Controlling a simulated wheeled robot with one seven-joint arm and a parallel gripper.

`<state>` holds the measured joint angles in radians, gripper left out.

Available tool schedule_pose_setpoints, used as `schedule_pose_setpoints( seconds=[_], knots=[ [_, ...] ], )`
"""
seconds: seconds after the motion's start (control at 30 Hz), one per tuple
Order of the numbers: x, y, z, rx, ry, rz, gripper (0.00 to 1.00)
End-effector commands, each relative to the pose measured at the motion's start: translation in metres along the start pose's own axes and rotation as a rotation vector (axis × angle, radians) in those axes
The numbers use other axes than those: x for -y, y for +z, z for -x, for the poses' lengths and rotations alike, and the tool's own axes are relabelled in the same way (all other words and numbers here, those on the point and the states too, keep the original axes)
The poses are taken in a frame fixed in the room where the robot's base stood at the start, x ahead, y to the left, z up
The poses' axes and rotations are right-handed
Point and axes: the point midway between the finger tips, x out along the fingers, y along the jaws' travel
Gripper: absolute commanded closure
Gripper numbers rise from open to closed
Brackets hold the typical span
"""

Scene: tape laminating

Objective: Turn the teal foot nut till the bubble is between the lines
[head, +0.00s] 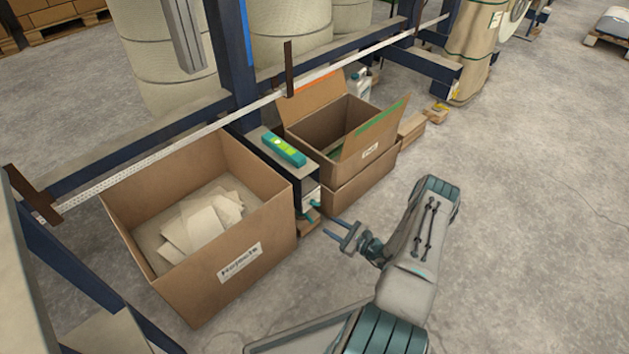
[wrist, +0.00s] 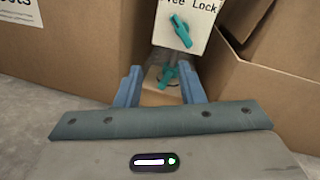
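A teal spirit level (head: 284,149) with a yellow-green vial lies on the dark leg of the frame; its bubble and lines are too small to read. Below it is a white plate (wrist: 196,18), lettering partly cut off, with a teal lever (wrist: 181,31). The teal foot nut (wrist: 168,76), winged, sits lower, and shows small in the head view (head: 312,215). My gripper (head: 330,227) is open, its blue fingers pointing at the nut. In the wrist view the nut appears between the fingertips (wrist: 160,74), apart from both; the depth is unclear.
A large carton (head: 217,278) with paper scraps stands left of the leg. An open carton (head: 345,125) stands on the right, close beside the leg. These leave a narrow gap around the nut. The concrete floor (head: 530,220) at right is clear.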

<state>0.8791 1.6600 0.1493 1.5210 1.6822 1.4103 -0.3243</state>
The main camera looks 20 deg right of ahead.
Motion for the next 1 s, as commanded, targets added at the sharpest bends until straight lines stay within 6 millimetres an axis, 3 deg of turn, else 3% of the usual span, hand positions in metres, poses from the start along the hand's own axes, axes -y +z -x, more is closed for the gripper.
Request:
schedule_pose_setpoints(
  seconds=[0.03,1.0],
  knots=[
    [0.004,0.014,-0.003,0.003,0.023,0.011,0.65],
    [0.017,0.202,-0.043,0.022,0.462,0.22,0.65]
  ],
)
